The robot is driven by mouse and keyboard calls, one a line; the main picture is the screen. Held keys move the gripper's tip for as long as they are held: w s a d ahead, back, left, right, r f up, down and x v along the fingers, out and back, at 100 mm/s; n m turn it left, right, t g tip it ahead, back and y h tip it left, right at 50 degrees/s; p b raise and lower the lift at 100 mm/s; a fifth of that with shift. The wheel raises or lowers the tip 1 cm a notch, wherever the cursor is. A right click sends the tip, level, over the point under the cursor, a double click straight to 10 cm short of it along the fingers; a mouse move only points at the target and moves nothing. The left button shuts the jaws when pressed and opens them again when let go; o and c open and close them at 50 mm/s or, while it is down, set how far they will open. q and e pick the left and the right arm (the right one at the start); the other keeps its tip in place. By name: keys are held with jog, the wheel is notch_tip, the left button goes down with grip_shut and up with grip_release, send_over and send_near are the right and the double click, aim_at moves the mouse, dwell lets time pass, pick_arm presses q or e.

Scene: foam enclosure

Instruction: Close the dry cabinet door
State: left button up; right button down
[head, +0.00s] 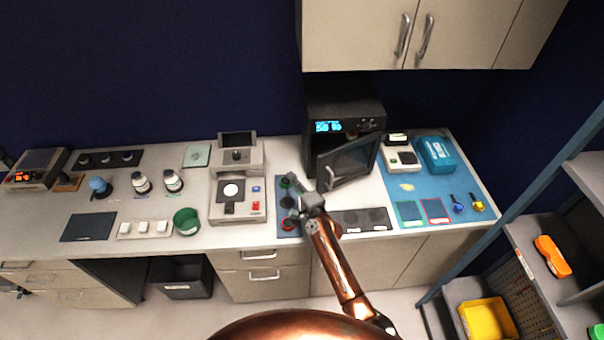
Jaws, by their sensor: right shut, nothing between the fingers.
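The dry cabinet (346,97) is a black box with a lit blue display, standing at the back of the counter under the wall cupboards. Its door (350,161) has a dark window in a grey frame and stands open, swung out over the counter toward me. A handle shows at the door's left edge. My right gripper (291,194) is shut and empty, to the left of the door's free edge and a little nearer to me. I cannot tell whether it touches the door. My left gripper is not in view.
A blue mat (287,228) with coloured round items lies under my right gripper. A grey instrument (238,197) stands left of it. A dark panel (364,219) lies in front of the door. A blue mat with a teal box (436,153) is at the right.

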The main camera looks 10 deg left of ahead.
jog(key=b, duration=0.4)
send_near(320, 178)
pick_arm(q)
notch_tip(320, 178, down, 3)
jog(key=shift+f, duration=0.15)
pick_arm(e)
jog(key=x, duration=0.7)
